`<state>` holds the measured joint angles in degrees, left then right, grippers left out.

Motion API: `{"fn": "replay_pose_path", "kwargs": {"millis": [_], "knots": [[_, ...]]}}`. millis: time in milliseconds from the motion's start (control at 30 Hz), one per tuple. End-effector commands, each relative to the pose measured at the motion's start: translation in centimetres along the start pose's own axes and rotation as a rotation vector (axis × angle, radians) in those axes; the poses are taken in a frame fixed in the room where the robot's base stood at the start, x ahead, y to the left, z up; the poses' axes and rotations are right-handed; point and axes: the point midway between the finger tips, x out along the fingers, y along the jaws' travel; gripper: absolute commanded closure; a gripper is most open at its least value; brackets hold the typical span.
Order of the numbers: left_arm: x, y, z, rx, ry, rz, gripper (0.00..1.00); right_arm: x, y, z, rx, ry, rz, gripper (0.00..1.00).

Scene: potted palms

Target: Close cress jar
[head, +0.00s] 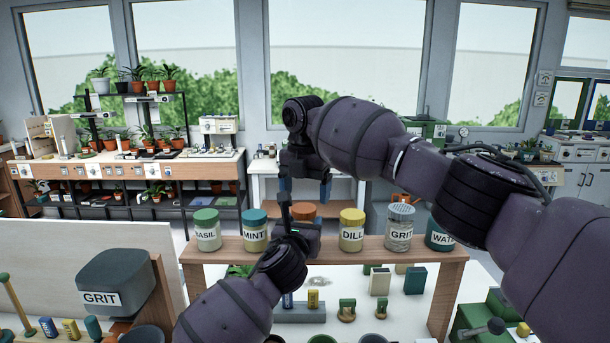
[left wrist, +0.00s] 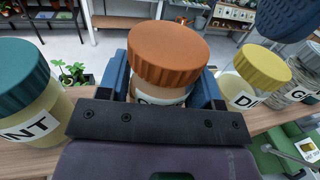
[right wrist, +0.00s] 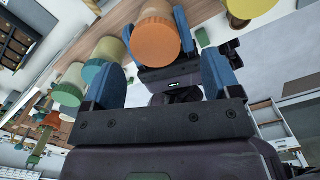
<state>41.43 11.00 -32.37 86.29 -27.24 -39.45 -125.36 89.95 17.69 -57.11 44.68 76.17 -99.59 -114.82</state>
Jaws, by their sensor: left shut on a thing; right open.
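The cress jar, with its orange lid (head: 303,210), stands on the wooden shelf between the mint jar (head: 254,230) and the dill jar (head: 352,231). In the left wrist view the orange lid (left wrist: 168,45) sits on the pale jar body (left wrist: 160,97), its label mostly hidden. Whether the lid is fully tightened cannot be told. My left gripper (head: 301,228) is shut on the jar body, below the lid. My right gripper (head: 305,192) points down above the jar, open. Its blue fingers lie either side of the orange lid (right wrist: 155,42) in the right wrist view, apparently apart from it.
The shelf (head: 330,250) also holds the basil jar (head: 207,230), the grit jar (head: 399,228) and the water jar (head: 440,233), close on both sides. A grey grit bin (head: 115,280) stands at left. Small blocks stand on the white table below.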

Motion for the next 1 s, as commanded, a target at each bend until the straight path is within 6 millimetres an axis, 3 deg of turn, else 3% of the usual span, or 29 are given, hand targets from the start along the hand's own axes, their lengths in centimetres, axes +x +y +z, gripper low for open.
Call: {"fn": "replay_pose_path", "kwargs": {"millis": [200, 567, 1000], "knots": [[0.0, 0.0, 0.0, 0.000, -0.001, 0.000, 1.00, 1.6, 0.0, 0.0, 0.000, 0.001, 0.001, 0.17], [0.0, 0.0, 0.0, 0.000, -0.001, 0.000, 1.00, 1.9, 0.0, 0.0, 0.000, 0.000, 0.000, 0.19], [0.0, 0.0, 0.0, 0.000, -0.001, 0.000, 1.00, 1.8, 0.0, 0.0, 0.000, 0.000, 0.001, 0.86]]}}
